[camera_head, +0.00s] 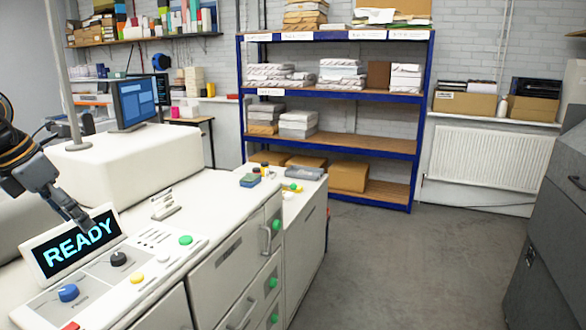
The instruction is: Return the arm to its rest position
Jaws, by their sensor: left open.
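My left gripper (77,216) comes in from the left edge, dark grey with an orange-ringed black arm link behind it. Its fingertips point down and hang just in front of the top of the screen (80,243) that reads READY. The fingers hold nothing that I can see; whether they touch the screen I cannot tell. The white control panel (112,268) around the screen carries a blue knob (68,293), a black knob (118,259), a green button (185,240), a yellow button (137,279) and a red one (71,326). My right gripper is not in view.
The white machine (230,215) fills the lower left, with a monitor (135,103) behind. A blue shelf rack (335,95) with paper stacks stands at the back. A radiator (484,160) is on the wall. A grey cabinet (555,240) stands at right. The middle floor (400,270) is clear.

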